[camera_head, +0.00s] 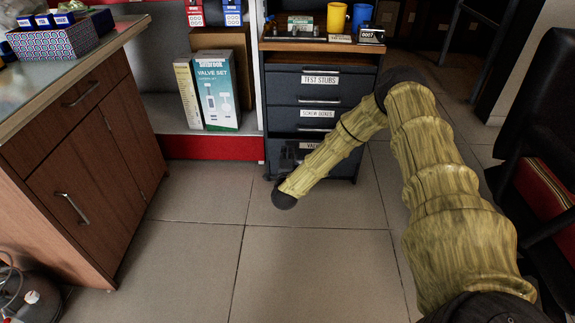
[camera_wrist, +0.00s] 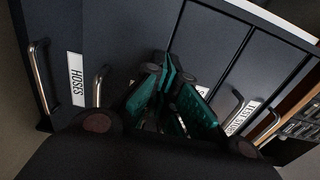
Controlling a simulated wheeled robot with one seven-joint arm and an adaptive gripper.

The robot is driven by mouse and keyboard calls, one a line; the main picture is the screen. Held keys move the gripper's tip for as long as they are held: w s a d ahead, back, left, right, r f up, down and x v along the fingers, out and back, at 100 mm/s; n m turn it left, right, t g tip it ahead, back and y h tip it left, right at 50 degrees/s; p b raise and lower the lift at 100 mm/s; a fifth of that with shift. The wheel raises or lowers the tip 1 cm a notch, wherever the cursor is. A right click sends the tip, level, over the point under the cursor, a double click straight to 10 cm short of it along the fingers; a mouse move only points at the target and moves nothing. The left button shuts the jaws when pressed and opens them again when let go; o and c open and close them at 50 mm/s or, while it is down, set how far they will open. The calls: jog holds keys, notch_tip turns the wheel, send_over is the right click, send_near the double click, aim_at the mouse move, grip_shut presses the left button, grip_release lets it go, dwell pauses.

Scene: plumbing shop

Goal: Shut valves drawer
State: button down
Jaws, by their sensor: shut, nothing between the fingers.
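The valves drawer (camera_head: 342,158) is a dark grey front low in the drawer cabinet, below the screw boxes drawer. Its white label, partly covered by my arm, shows only its first letters in the head view. I cannot tell how far its front stands out. My gripper (camera_head: 289,157) is low at the cabinet's front left, mostly hidden by my wrist. In the wrist view my gripper (camera_wrist: 168,72) has its green fingers shut and empty, pointing at the drawer fronts. They cover the area of the valves label, and contact cannot be told.
The test stubs drawer (camera_head: 345,80) and screw boxes drawer (camera_head: 343,115) are above. A hoses label (camera_wrist: 75,78) shows in the wrist view. A wooden cabinet (camera_head: 85,165) stands left and a black chair (camera_head: 545,150) right. The tiled floor (camera_head: 235,235) between is clear.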

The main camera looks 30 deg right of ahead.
aim_at(288, 141)
jog(key=shift+b+x, duration=0.85)
jog(key=shift+x, duration=1.1)
jog(key=shift+x, duration=1.25)
jog(key=shift+s, duration=0.1)
